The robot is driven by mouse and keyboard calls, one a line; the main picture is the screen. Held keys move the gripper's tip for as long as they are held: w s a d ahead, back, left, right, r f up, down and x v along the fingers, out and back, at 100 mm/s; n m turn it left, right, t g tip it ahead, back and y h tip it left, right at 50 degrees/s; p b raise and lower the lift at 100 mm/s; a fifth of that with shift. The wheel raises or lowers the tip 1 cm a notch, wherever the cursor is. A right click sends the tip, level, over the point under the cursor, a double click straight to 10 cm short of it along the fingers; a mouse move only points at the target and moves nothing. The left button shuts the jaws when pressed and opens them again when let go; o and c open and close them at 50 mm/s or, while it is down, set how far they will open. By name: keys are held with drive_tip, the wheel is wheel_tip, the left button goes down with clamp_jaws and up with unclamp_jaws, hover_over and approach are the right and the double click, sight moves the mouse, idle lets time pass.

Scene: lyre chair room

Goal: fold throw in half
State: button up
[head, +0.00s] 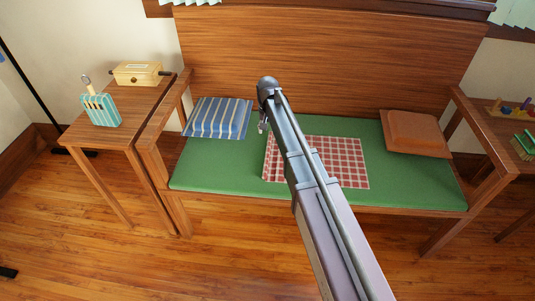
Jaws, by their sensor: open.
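The throw, a red and white checked cloth (342,162), lies flat on the green seat pad (225,170) of a wooden bench. My arm crosses over it and hides a strip of its middle and left part. Both its left and right edges show beside the arm. My gripper (263,122) shows only in small part below the arm's far end, near the throw's back left corner. It is open and appears empty; its fingertips are mostly hidden, and I cannot tell its height above the pad.
A blue striped cushion (219,118) lies left on the bench and an orange-brown cushion (415,132) right. The wooden backrest (340,55) rises behind. A left side table (125,128) holds a yellow box (138,73) and a striped holder (101,110). Another table stands right.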

sight(268, 152)
drive_tip(key=shift+f+b, duration=5.6)
drive_tip(key=shift+f, duration=0.25)
clamp_jaws()
